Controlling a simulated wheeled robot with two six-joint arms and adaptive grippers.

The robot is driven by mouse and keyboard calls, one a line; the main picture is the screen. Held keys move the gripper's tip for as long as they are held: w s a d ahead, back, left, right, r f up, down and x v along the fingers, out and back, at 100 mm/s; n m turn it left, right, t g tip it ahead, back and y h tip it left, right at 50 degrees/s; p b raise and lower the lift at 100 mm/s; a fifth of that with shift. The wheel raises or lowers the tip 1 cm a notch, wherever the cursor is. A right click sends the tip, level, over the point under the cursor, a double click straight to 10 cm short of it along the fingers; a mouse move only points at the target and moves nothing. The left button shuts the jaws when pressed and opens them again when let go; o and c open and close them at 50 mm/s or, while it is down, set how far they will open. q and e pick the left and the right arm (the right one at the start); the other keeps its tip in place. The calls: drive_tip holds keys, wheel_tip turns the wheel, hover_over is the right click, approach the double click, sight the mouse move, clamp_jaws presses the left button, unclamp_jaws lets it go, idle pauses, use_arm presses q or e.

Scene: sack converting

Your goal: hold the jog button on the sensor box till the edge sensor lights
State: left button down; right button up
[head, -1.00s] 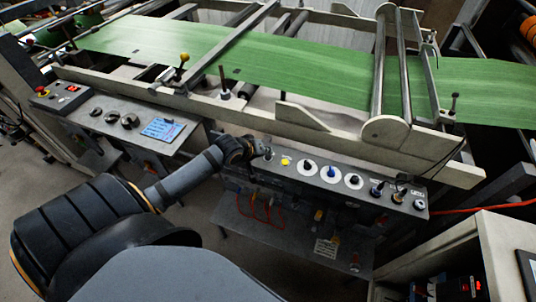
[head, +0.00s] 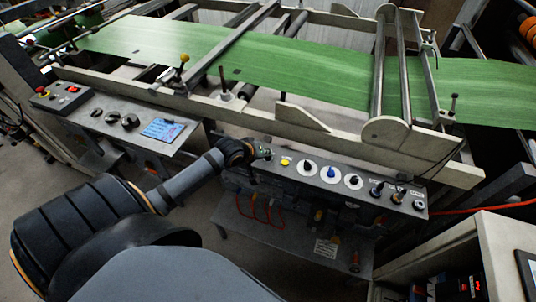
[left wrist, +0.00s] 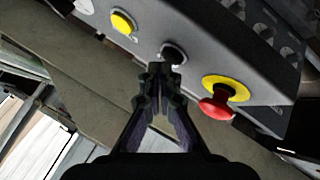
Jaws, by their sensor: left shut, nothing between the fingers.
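The grey control box (head: 318,182) carries a row of buttons and knobs below the machine rail. My left gripper (head: 267,154) is at the box's left end, left of a yellow button (head: 286,162). In the left wrist view the gripper (left wrist: 166,70) is shut and empty, its tips pointing at a black round button (left wrist: 173,53). The tips overlap the button's lower edge; I cannot tell whether they touch or press it. The yellow button (left wrist: 122,22) and a red mushroom button (left wrist: 216,108) on a yellow collar are on either side. I cannot make out a lit edge sensor. My right gripper is not in view.
Green web (head: 300,75) runs across the machine above the box. A cream side rail (head: 250,113) lies just behind the box. A low shelf (head: 285,236) lies beneath the box.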

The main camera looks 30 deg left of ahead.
use_arm(q)
drive_tip(key=shift+f, duration=0.5)
idle(1.2)
drive_tip(key=shift+r, duration=0.1)
idle(3.5)
drive_tip(key=shift+r+p, duration=0.8)
drive_tip(key=shift+p, duration=0.35)
wheel_tip(320, 180, up, 5)
drive_tip(key=p, duration=0.6)
drive_tip(key=shift+r, duration=0.1)
idle(0.6)
